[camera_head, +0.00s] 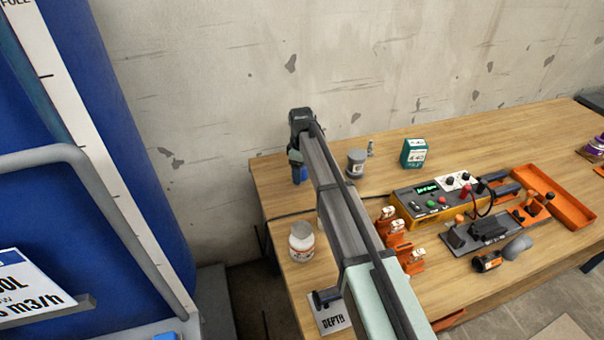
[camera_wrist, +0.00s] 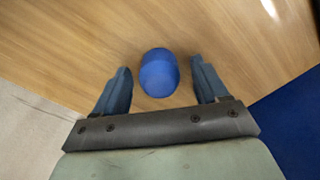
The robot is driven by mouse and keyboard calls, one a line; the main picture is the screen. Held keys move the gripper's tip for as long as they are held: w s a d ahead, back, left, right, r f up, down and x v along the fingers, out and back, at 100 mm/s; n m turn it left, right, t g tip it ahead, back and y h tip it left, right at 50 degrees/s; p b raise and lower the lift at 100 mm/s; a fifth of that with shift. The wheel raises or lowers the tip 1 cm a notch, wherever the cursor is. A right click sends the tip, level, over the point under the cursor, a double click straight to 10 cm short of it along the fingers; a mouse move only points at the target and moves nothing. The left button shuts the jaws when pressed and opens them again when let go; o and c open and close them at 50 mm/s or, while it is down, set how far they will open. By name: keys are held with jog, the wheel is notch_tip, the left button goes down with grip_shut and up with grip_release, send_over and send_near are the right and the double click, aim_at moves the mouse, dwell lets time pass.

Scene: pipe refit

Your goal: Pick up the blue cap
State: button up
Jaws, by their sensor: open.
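The blue cap (camera_wrist: 158,73) shows in the wrist view as a rounded blue piece on the wooden table. My gripper (camera_wrist: 162,82) is open, with one finger on each side of the cap and a visible gap to both fingers. In the head view my arm reaches to the far left end of the table, and my gripper (camera_head: 297,158) points down there. A bit of blue (camera_head: 301,175) shows just below it; whether this is the cap or a fingertip I cannot tell.
A grey-lidded jar (camera_head: 356,163) and a green box (camera_head: 413,153) stand right of my gripper. A white jar (camera_head: 301,241) stands nearer. An orange-and-grey instrument (camera_head: 440,197), orange holders (camera_head: 398,238) and an orange tray (camera_head: 560,198) fill the right side. The wall is close behind.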

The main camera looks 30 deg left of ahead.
jog(key=shift+c, duration=0.3)
jog(key=c, duration=1.1)
jog(key=shift+o, duration=0.2)
jog(key=shift+r, duration=0.1)
